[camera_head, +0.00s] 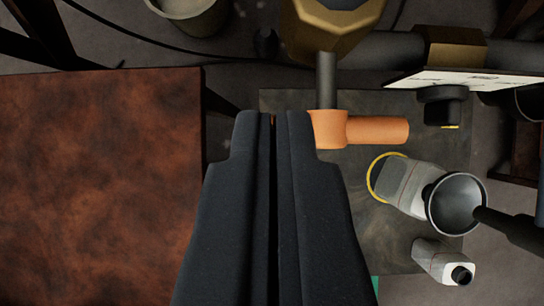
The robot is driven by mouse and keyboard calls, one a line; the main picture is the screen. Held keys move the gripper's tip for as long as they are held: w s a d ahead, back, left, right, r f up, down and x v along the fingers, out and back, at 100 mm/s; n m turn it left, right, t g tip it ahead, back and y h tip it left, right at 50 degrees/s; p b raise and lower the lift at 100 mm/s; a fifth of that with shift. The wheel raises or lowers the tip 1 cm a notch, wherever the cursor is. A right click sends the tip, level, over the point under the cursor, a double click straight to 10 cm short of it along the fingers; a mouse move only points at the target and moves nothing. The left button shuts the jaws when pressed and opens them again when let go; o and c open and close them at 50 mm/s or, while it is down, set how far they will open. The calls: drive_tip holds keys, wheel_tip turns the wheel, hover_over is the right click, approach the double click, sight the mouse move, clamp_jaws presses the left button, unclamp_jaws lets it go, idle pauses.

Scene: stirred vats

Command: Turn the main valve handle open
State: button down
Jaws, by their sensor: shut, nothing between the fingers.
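The main valve handle (375,130) is an orange lever with a round hub, pointing right in the head view. It sits on a grey stem below a brass valve body (335,25) at the top of the picture. My gripper (272,116) is dark and shut, with nothing between its fingers. Its tips are just left of the handle's hub and overlap its left edge in the picture. I cannot tell whether they touch it. The gripper's body hides the middle of the lower picture.
A rusty brown tabletop (100,180) fills the left. A grey pipe with a brass fitting (452,48) and a white sign (470,79) are at upper right. A metal funnel (457,203), a pale jug (403,187) and a small bottle (443,261) are at lower right. A bucket (195,20) stands at the top.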

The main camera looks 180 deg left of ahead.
sight(327, 93)
drive_tip(key=f, duration=0.2)
drive_tip(key=w+f, duration=0.1)
drive_tip(key=f, duration=0.2)
drive_tip(key=shift+w+f, duration=0.1)
drive_tip(key=shift+f, duration=0.7)
